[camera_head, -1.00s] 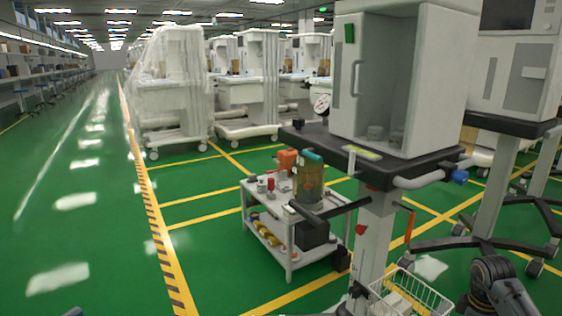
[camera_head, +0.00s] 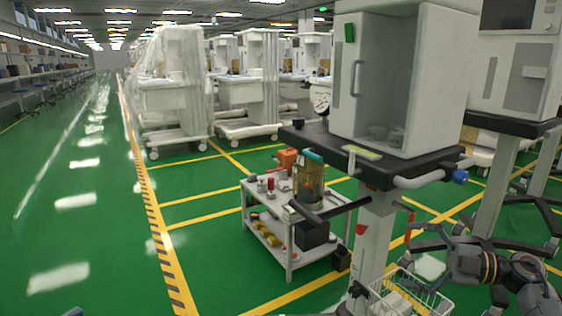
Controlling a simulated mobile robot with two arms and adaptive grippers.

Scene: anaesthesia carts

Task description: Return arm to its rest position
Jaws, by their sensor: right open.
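My right gripper (camera_head: 412,256) is at the lower right, its arm coming in from the right edge. Its dark fingers are spread apart and point left, with nothing between them. In the picture it lies over the wire basket (camera_head: 436,300) on the near cart, to the right of the cart's white column (camera_head: 373,245). I cannot tell whether it touches the basket. My left gripper is not in view; only a small dark piece shows at the bottom left edge.
The anaesthesia cart's dark worktop (camera_head: 312,140) carries a white cabinet (camera_head: 462,75). A small white trolley (camera_head: 290,262) with parts stands to its left. Another cart (camera_head: 515,75) stands at the right. The green floor (camera_head: 75,225) on the left is clear.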

